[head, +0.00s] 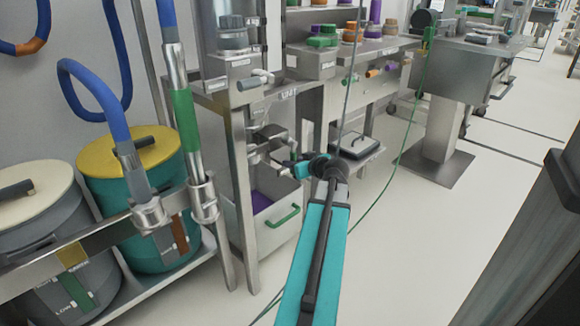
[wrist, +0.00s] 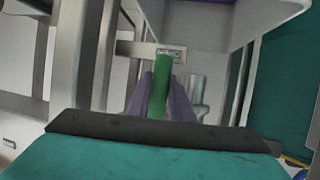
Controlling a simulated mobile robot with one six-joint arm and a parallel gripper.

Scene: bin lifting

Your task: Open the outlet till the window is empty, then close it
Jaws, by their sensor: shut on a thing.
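My gripper (head: 282,162) reaches into the metal frame (head: 233,150) at the middle of the head view, by the metal fittings of the outlet (head: 268,140). In the wrist view, my gripper's two fingers (wrist: 160,98) are shut on a green handle (wrist: 162,72), one on each side of it. A small label plate (wrist: 171,52) lies just behind the handle. In the head view the held handle is hidden by my gripper. A grey bin (head: 272,238) with a green front handle stands below, with purple material (head: 260,202) inside. I cannot make out the window or its level.
Two lidded drums, one teal (head: 160,215) and one grey (head: 50,240), stand at left behind a metal rail (head: 80,245). Hoses with metal ends hang above them. A bench with coloured caps (head: 350,45) and a pedestal table (head: 470,50) stand behind.

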